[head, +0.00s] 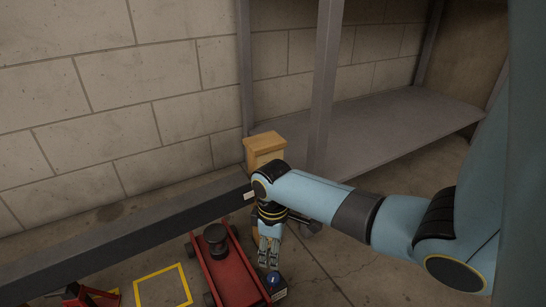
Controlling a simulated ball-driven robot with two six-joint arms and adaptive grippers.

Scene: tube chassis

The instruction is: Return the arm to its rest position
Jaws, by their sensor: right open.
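My right arm comes in from the right side of the head view, with light blue links and dark joints. Its right gripper (268,262) points down beside the right side of a red wheeled cart. The gripper is open, and I see nothing held between its fingers. A small dark item with a blue top (273,281) sits just below the fingertips; I cannot tell whether they touch it. My left gripper is not in view.
The red cart (235,276) carries a dark round part (216,240). A long dark beam (130,243) runs along the wall. A wooden post (264,146) stands behind my arm, near a grey shelf (385,125). A yellow floor square (164,286) lies left of the cart.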

